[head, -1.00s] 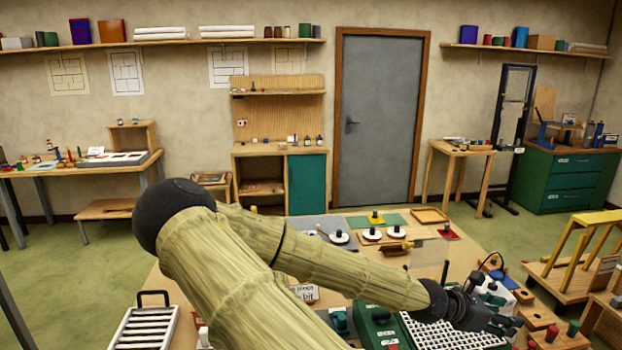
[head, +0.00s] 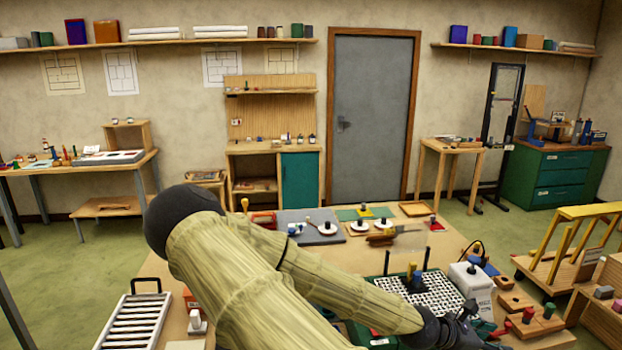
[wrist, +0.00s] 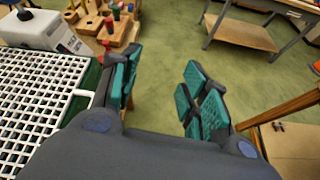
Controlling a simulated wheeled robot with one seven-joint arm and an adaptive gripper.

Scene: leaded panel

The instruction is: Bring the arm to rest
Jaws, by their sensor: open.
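My arm reaches from the lower middle of the head view toward the right, low over the front of the workbench (head: 440,245). My gripper (head: 480,335) is at the lower right of the head view, in front of the white grid tray (head: 445,296), partly cut by the dark wrist. In the wrist view my gripper (wrist: 155,95) shows its teal-padded fingers spread apart, with only green floor between them. It is open and empty. The white grid (wrist: 40,100) lies to the left of the fingers in that view.
A white boxy device (head: 472,285) and wooden blocks with coloured knobs (head: 535,320) stand close to my gripper. A white slatted rack (head: 133,320) is at the lower left. A yellow-railed cart (head: 565,245) stands at the right. Green floor (wrist: 240,65) lies open beyond the fingers.

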